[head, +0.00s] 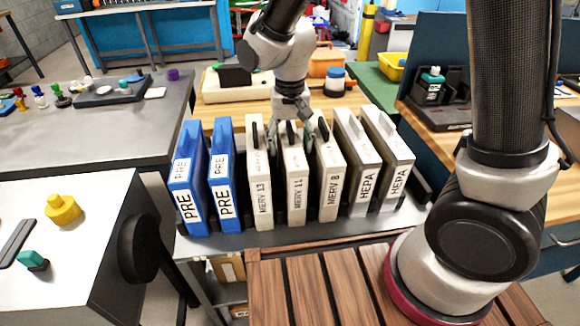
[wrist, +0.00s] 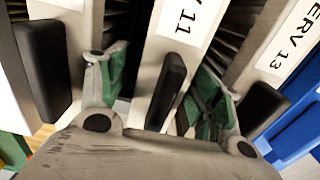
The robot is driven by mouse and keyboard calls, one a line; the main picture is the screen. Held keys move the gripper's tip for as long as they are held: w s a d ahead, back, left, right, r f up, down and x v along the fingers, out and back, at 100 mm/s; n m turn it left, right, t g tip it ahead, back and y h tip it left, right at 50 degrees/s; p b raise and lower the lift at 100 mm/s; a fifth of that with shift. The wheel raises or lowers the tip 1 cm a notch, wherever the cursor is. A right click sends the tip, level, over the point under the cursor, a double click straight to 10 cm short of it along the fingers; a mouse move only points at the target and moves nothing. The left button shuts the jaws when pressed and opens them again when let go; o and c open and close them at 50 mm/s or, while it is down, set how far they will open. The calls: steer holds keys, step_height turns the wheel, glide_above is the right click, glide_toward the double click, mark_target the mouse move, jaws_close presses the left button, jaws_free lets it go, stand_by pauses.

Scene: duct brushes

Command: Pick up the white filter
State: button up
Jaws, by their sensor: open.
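Several filters stand upright in a row on a grey bench. The off-white MERV 11 filter (head: 296,190) is in the middle, with a black handle on its top edge; it also shows in the wrist view (wrist: 185,22). The off-white MERV 13 filter (head: 260,195) is left of it and MERV 8 (head: 329,190) right. Two pale HEPA filters (head: 357,165) stand further right. My gripper (head: 291,138) is open above MERV 11. In the wrist view its green-padded fingers (wrist: 160,92) lie on either side of the MERV 11 handle, with gaps on both sides.
Two blue PRE filters (head: 189,180) stand at the row's left end. Neighbouring filters sit close to both fingers. A white-topped table (head: 100,210) with a yellow knob (head: 62,210) is at the left. A wooden slatted surface (head: 310,285) lies in front.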

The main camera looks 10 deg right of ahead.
jaws_close()
steer(key=shift+r, duration=0.15)
step_height(320, 180, up, 18)
stand_by(0.9)
